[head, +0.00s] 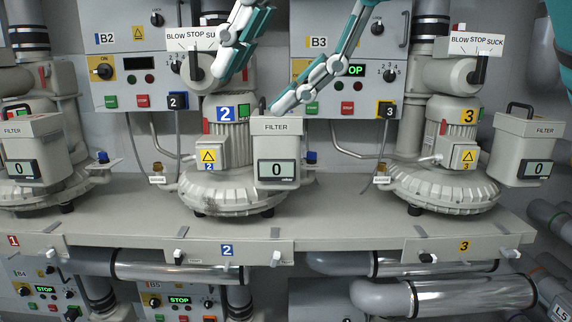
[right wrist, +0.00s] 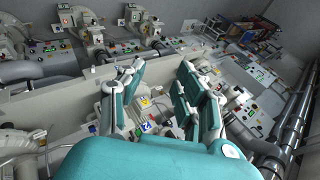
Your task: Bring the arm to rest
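My right gripper (head: 254,88) comes in from the top of the head view, its two fingers spread wide apart with nothing held between them. One finger hangs in front of the panel by blower 2, and the other finger's tip shows just above the grey filter box (head: 277,138) with a "0" display. I cannot tell whether that tip touches the box. The right wrist view also shows the open fingers (right wrist: 163,92), with blower 2's yellow and blue labels (right wrist: 145,115) seen between them. My left gripper is out of view.
Blower 2 (head: 232,190) stands on the grey bench (head: 340,222). Blower 3 (head: 443,185) stands to the right, with its own filter box (head: 522,150). Control panels B2 (head: 128,75) and B3 (head: 325,40) are on the wall behind. Metal pipes (head: 445,295) run below the bench.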

